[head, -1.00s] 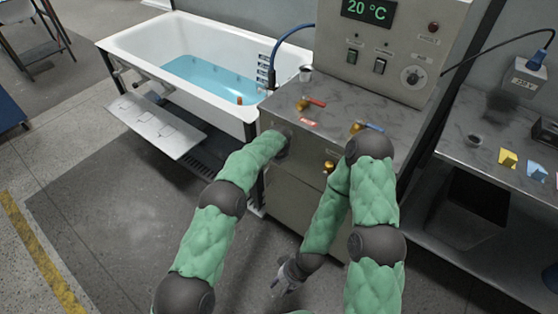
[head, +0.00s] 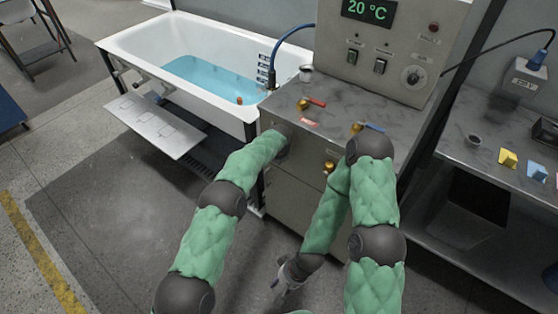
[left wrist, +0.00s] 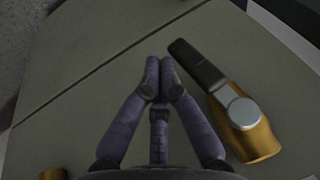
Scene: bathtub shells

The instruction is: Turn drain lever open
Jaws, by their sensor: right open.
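The drain lever has a dark handle (left wrist: 198,64) on a brass valve body (left wrist: 246,126) with a grey round cap, seen in the left wrist view. My left gripper (left wrist: 159,68) is just left of the handle, its fingertips together and nothing visible between them. It appears apart from the lever. In the head view my left arm reaches the cabinet front and its fingers are hidden. A brass fitting (head: 329,168) shows on the cabinet front there; its handle cannot be made out. My right gripper (head: 290,274) hangs low before the cabinet, open and empty.
A white bathtub (head: 135,50) with blue water stands at the left, a white step board (head: 155,125) before it. The steel cabinet (head: 290,185) carries a red-handled valve (head: 312,102) and a blue-handled valve (head: 368,127) on top. A bench (head: 485,130) with coloured blocks is at the right.

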